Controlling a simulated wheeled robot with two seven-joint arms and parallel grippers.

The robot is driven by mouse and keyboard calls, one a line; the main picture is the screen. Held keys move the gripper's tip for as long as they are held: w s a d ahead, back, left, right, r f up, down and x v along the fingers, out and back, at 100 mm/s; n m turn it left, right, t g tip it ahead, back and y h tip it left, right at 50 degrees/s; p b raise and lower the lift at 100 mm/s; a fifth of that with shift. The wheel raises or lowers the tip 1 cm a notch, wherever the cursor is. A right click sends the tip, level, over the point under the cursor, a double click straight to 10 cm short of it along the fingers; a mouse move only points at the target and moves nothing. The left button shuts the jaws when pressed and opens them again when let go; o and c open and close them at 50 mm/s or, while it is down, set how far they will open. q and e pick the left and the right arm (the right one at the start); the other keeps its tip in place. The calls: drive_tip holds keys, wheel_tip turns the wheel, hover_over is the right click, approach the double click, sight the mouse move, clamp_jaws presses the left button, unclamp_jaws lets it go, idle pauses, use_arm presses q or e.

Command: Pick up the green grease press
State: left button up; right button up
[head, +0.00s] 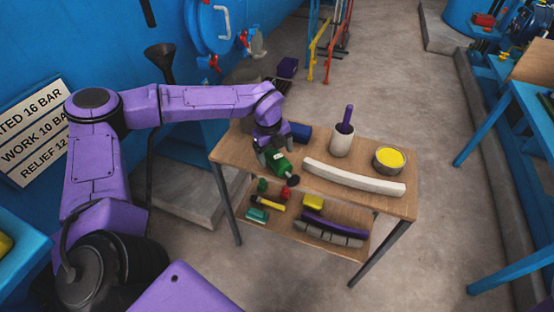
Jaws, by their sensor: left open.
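The green grease press (279,164) lies near the front left edge of the wooden table's top, with a dark round end pointing to the lower right. My left gripper (270,147) is open, pointing down at the upper left end of the press. Its fingers are small and dark here, and I cannot tell whether they touch the press. The gripper and wrist hide part of the press's upper end. My right gripper does not show.
The lower shelf holds several items.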

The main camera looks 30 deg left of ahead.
sight(277, 156)
use_arm(q)
drive_tip(key=f, duration=0.3)
drive_tip(key=shift+w+d+f, duration=0.2)
drive_tip(key=shift+w, duration=0.1)
drive_tip(key=shift+r, duration=0.1)
clamp_jaws()
